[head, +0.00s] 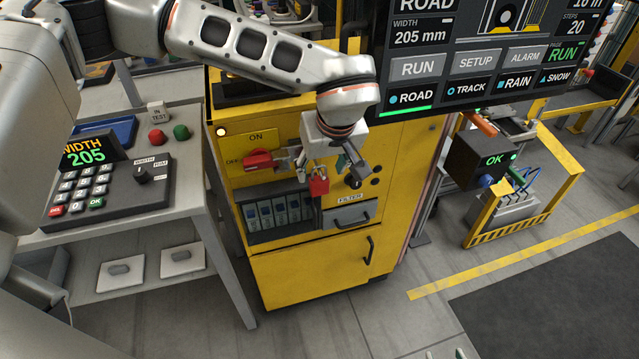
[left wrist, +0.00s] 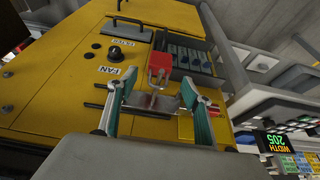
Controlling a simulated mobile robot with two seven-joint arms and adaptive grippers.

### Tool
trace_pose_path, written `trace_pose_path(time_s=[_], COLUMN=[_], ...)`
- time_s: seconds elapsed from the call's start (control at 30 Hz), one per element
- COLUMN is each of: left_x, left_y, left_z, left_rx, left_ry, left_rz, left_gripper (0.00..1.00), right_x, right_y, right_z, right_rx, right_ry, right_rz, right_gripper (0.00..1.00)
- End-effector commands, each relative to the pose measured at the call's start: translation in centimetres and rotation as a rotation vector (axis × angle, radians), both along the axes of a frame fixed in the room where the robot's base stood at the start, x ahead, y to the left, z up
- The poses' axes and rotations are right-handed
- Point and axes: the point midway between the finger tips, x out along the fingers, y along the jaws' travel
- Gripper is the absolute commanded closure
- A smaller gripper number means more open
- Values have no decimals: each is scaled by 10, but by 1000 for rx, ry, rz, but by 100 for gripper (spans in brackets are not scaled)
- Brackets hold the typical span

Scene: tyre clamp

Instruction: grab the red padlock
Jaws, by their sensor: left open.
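The red padlock (head: 319,184) hangs on the front of the yellow cabinet, below the ON/OFF switch and right of its red handle (head: 257,160). My left gripper (head: 338,168) is open in front of the cabinet, right by the padlock. In the left wrist view the padlock (left wrist: 159,62) shows in the gap between the fingertips of my left gripper (left wrist: 158,80), slightly beyond them, its shackle towards a grey metal piece (left wrist: 153,102). I cannot tell whether a finger touches it. Two small green-and-pale tips (head: 447,354), likely my right gripper, barely show at the bottom edge.
The yellow cabinet (head: 325,275) has a black knob (head: 353,181), a filter drawer (head: 348,216) and a rack of blue-marked modules (head: 279,214). A grey table (head: 180,215) with a keypad stands at left. A large screen (head: 470,60) hangs at upper right. Floor in front is clear.

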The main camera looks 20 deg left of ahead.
Motion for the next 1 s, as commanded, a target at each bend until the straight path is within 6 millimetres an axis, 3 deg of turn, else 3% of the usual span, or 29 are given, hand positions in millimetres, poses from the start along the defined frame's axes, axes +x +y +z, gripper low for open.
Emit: trace_pose_path(time_s=[0.43,0.77,0.93,1.0], left_x=[14,16,16,16], left_y=[9,10,10,10], left_z=[-53,-59,-59,-59], left_rx=[-3,-3,-3,-4], left_ry=[4,2,2,1], left_rz=[2,1,1,0], left_gripper=[50,50,94,94], right_x=[1,1,1,1], right_y=[0,0,0,0], right_z=[6,6,6,6], right_rx=[-1,-1,-1,-1], right_ry=[-3,-3,-1,-1], right_rz=[1,1,1,1], right_gripper=[60,60,60,60])
